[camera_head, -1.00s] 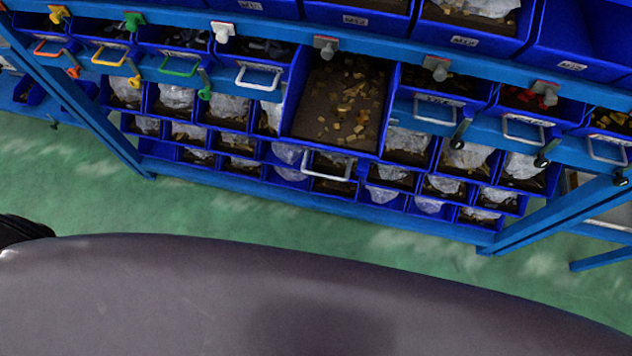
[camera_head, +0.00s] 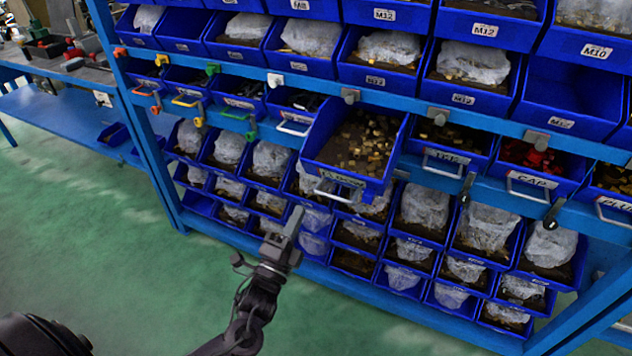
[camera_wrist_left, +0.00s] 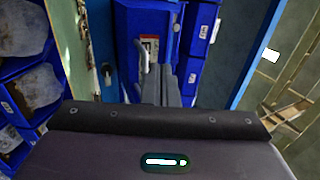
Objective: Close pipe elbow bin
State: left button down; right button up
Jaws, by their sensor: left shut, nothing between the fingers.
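The pipe elbow bin, a blue drawer (camera_head: 345,177) holding small brass-coloured pieces, is pulled out from the middle row of the rack. Its label is too small to read. A grey handle (camera_head: 333,194) is on its front. My left gripper (camera_head: 294,222) is shut and empty, in front of and below the bin, a little left of the handle in the head view. In the left wrist view my closed fingers (camera_wrist_left: 162,84) point toward a blue bin front (camera_wrist_left: 150,18) with a label and a light handle (camera_wrist_left: 142,58). I cannot tell whether they touch it. My right gripper is out of view.
Neighbouring handled bins stay in line with the blue rack, including a bin of red parts (camera_head: 530,160). Rows of small bins with bagged parts (camera_head: 425,208) lie below. A blue upright (camera_head: 570,320) stands at right. Green floor (camera_head: 110,230) is clear at left.

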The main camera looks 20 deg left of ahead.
aim_at(321, 168)
pick_arm(q)
jog(key=p+x, duration=0.1)
jog(key=x, duration=0.8)
jog(key=shift+w+d+r+p, duration=0.1)
jog(key=shift+r+p, duration=0.05)
jog(key=shift+p, duration=0.2)
jog(key=shift+w, duration=0.2)
jog(key=shift+w+r, duration=0.1)
jog(key=shift+w, duration=0.05)
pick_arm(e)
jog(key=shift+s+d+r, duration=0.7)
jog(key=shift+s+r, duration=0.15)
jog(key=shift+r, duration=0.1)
pick_arm(q)
jog(key=shift+w, duration=0.1)
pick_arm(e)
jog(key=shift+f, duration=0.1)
